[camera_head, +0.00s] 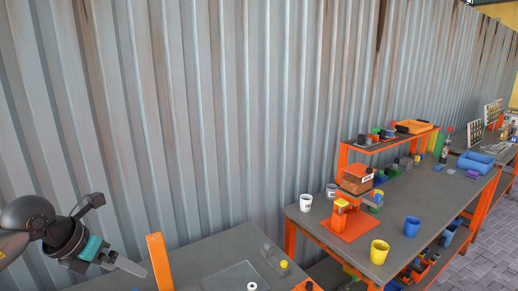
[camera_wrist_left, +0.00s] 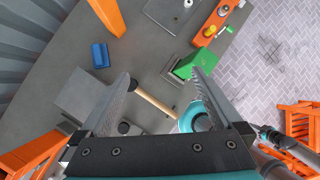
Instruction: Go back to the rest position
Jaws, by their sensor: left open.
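My left gripper (camera_head: 128,264) is at the lower left of the head view, above the near grey workbench (camera_head: 205,262). In the left wrist view the left gripper (camera_wrist_left: 161,80) has its two grey jaws spread wide apart. Nothing is held between them. Below it, a wooden-handled tool (camera_wrist_left: 155,103) shows between the jaws. My right gripper cannot be made out in either view.
An orange upright piece (camera_head: 160,262) stands close to the right of my left gripper. A green block (camera_wrist_left: 190,65) and a blue block (camera_wrist_left: 100,55) lie below. A ribbed metal wall (camera_head: 200,120) runs behind. A second bench (camera_head: 390,225) holds a yellow cup (camera_head: 379,252).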

